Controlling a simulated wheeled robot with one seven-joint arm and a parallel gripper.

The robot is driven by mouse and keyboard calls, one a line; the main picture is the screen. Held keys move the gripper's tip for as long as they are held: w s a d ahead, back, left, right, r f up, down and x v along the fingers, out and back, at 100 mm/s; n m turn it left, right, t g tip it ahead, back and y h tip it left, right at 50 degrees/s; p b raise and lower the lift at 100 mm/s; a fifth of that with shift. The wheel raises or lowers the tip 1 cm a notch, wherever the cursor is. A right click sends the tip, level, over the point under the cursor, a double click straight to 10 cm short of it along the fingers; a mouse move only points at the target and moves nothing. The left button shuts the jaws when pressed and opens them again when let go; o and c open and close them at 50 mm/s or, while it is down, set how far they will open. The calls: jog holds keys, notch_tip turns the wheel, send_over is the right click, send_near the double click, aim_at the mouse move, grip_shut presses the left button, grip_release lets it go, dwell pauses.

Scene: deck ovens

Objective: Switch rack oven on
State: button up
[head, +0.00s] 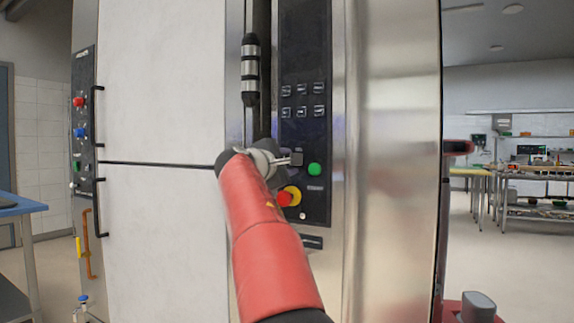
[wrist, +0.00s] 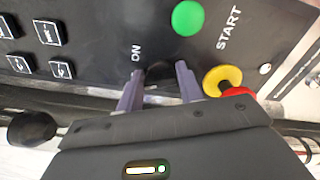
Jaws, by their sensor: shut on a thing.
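The rack oven (head: 391,150) is a tall stainless steel cabinet with a black control panel (head: 304,60) on its front. My gripper (head: 288,160) is at this panel, left of the green button (head: 314,169). In the wrist view my gripper (wrist: 160,80) has its two grey fingers on either side of a dark knob (wrist: 160,70), shut on it, next to a label reading "ON". The fingers partly hide the knob, so its turn position cannot be told. The green button also shows in the wrist view (wrist: 187,18), near the word "START".
A red stop button (head: 284,198) on a yellow collar (head: 294,193) sits just below the gripper. Several small square keys (head: 303,100) are above. A vertical door handle (head: 250,70) stands left of the panel. Worktables are at far right.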

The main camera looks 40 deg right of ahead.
jog(key=m+b, duration=0.1)
jog(key=m, duration=0.4)
jog(key=shift+f+b, duration=0.2)
jog(key=shift+b, duration=0.1)
jog(key=m+b, duration=0.1)
jog(key=m, duration=0.4)
jog(key=shift+f+m, duration=0.1)
jog(key=shift+m, duration=0.3)
jog(key=o, duration=1)
jog(key=b+v, duration=0.3)
jog(key=v, duration=0.4)
jog(key=shift+s+a, duration=0.1)
jog(key=shift+a, duration=0.25)
